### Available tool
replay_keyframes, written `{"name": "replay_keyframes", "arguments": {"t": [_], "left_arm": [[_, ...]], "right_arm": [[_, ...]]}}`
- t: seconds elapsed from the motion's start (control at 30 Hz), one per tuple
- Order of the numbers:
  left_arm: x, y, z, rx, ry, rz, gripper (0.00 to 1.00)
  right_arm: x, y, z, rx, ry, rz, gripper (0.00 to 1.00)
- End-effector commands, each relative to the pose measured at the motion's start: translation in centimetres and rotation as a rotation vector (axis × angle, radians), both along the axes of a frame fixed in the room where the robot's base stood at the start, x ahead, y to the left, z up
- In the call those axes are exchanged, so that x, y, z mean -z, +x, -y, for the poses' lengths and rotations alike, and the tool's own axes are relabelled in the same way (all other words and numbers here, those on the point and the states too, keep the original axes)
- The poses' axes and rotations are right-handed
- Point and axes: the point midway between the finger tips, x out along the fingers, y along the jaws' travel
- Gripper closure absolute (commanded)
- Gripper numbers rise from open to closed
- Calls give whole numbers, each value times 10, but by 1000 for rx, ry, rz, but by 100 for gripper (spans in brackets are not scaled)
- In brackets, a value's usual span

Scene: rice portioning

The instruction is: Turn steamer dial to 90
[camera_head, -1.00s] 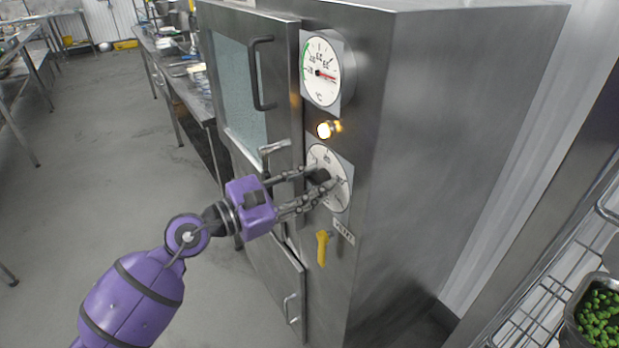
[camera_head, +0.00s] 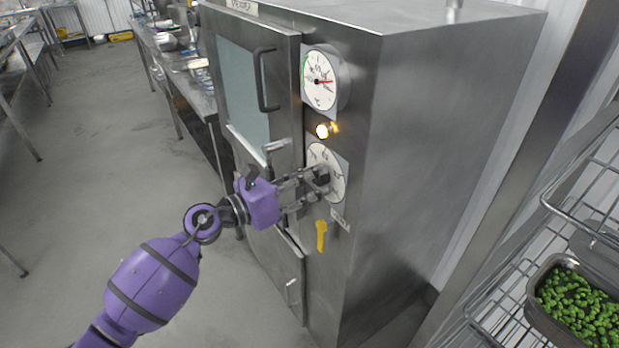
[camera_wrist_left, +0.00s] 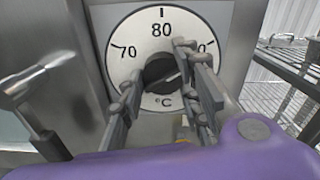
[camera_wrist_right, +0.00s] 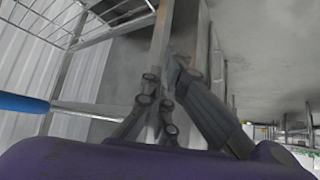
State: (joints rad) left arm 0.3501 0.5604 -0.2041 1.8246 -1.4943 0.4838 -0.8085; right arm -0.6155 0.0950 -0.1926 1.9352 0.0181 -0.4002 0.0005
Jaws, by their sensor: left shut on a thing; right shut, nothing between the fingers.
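The steamer dial (camera_head: 334,160) is a white disc on the steamer's front, below a lamp. In the left wrist view the dial face (camera_wrist_left: 120,75) shows 70, 80, °C and, at the right, a number partly hidden by a finger. Its black knob (camera_wrist_left: 160,70) sits in the middle, with a light pointer line slanting toward the right. My left gripper (camera_head: 322,184) is shut on this knob, one finger on each side, and partly covers the dial in the head view. My right gripper (camera_wrist_right: 163,88) shows only in its wrist view, shut and empty, away from the dial.
The steel steamer (camera_head: 430,150) has a temperature gauge (camera_head: 319,80), a lit lamp (camera_head: 322,131), a yellow lever (camera_head: 321,235) and a door handle (camera_head: 265,80) close around the dial. A wire rack (camera_head: 490,300) with a tray of greens (camera_head: 585,310) stands at right. The floor at left is open.

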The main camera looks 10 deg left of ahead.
Motion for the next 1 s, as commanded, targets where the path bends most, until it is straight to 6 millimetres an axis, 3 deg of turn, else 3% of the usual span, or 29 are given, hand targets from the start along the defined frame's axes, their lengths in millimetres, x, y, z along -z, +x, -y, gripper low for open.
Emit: {"name": "replay_keyframes", "arguments": {"t": [0.43, 0.47, 0.57, 1.0], "left_arm": [[1, 1, -3, -7, -7, -8, 95], [1, 1, -3, -7, -7, -8, 67], [1, 1, -2, -7, -6, -8, 54], [3, -1, 1, 2, -5, -11, 53]], "right_arm": [[-1, 3, -2, -1, 3, 4, 100], [-1, 4, -2, -1, 4, 4, 100], [-1, 4, -2, -1, 4, 5, 100], [-2, 5, -3, -1, 5, 8, 100]]}}
